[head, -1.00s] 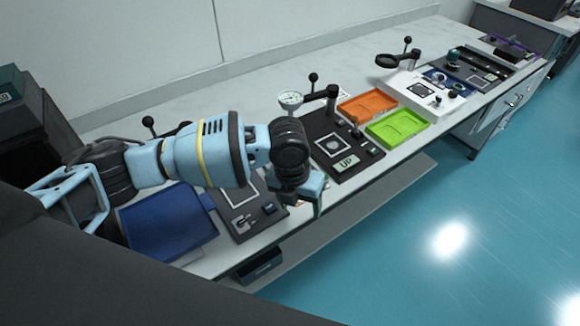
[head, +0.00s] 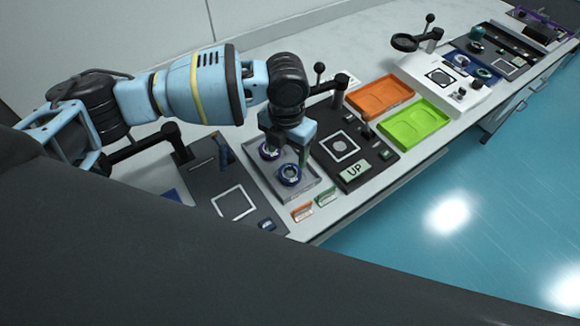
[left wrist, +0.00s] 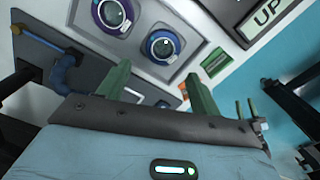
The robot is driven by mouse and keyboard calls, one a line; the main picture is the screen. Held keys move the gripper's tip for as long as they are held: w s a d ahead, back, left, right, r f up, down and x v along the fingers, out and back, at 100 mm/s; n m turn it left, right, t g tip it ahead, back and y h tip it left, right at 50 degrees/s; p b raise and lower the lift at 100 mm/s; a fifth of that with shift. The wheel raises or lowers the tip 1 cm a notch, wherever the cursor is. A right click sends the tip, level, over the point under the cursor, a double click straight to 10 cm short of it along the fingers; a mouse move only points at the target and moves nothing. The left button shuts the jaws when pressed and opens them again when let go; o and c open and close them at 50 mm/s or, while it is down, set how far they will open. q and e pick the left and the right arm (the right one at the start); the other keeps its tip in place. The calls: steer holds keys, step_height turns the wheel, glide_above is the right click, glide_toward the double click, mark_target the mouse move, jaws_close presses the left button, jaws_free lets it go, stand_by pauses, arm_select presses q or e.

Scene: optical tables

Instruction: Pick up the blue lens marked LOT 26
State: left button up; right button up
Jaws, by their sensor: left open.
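A blue-rimmed lens (head: 289,174) lies in a grey tray (head: 310,192) on the bench; it also shows in the left wrist view (left wrist: 162,45). A purple-rimmed lens (head: 269,151) sits beside it, farther back, and shows in the left wrist view (left wrist: 112,14). No lot marking is legible on either lens. My left gripper (head: 286,158) is open above the tray, pointing down. In the left wrist view its two green fingers (left wrist: 155,78) are apart and empty, close to the blue-rimmed lens. My right gripper is not in view.
A dark board with an UP plate (head: 354,171) and a post stands right of the tray. Orange (head: 380,96) and green (head: 414,124) trays lie beyond. A dark board with a white square (head: 232,204) is at left. Small orange and green tags (head: 302,212) lie in front.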

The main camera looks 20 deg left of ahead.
mark_target(289, 174)
arm_select(q)
steer(key=shift+s+f, duration=0.15)
steer(key=shift+f, duration=0.15)
step_height(289, 174, down, 2)
steer(key=shift+f, duration=0.1)
steer(key=shift+d+f, duration=0.15)
steer(key=shift+f, duration=2.4)
steer(key=shift+c, duration=0.4)
steer(key=c, duration=0.7)
steer(key=shift+r, duration=0.1)
